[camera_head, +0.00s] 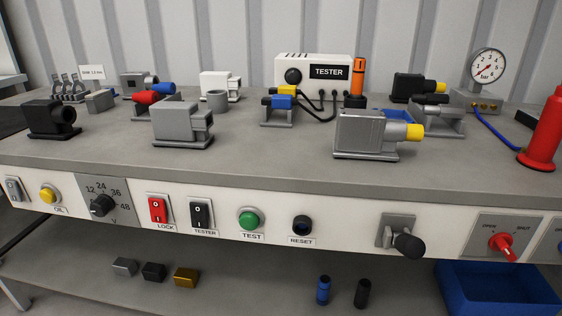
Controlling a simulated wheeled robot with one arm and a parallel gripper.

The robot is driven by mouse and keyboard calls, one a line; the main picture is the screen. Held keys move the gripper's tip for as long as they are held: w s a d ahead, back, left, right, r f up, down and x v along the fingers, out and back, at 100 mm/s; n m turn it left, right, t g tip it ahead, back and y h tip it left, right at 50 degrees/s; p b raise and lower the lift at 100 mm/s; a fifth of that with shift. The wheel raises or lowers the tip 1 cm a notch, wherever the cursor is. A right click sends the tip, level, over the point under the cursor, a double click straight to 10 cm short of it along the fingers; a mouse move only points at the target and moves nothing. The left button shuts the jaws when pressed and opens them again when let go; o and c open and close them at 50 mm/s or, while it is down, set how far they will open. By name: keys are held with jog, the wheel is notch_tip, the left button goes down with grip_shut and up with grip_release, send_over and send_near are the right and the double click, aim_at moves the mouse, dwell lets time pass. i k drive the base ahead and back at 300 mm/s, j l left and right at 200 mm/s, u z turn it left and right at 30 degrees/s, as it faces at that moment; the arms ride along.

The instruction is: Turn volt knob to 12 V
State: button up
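The volt knob (103,205) is a black rotary knob on a grey plate (122,220) in the bench's white front panel, at the left of the head view. Around it are the marks 12 at upper left, 24 at the top, 36 at upper right and 48 at right, with a V below. The knob's pointer is too small to read with certainty, so I cannot tell which mark it points to. Nothing covers the knob. My gripper is not in view.
Left of the knob is a yellow oil button (49,194); right are a red lock switch (158,210), a black tester switch (201,213) and a green test button (249,220). A black-handled lever (405,241) juts out further right. The space before the knob looks clear.

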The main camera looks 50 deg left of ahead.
aim_at(104, 204)
jog(key=k+j+u, duration=0.1)
jog(key=u, duration=2.95)
jog(key=l+z, duration=0.1)
jog(key=l, duration=0.15)
jog(key=i+l+z, duration=0.15)
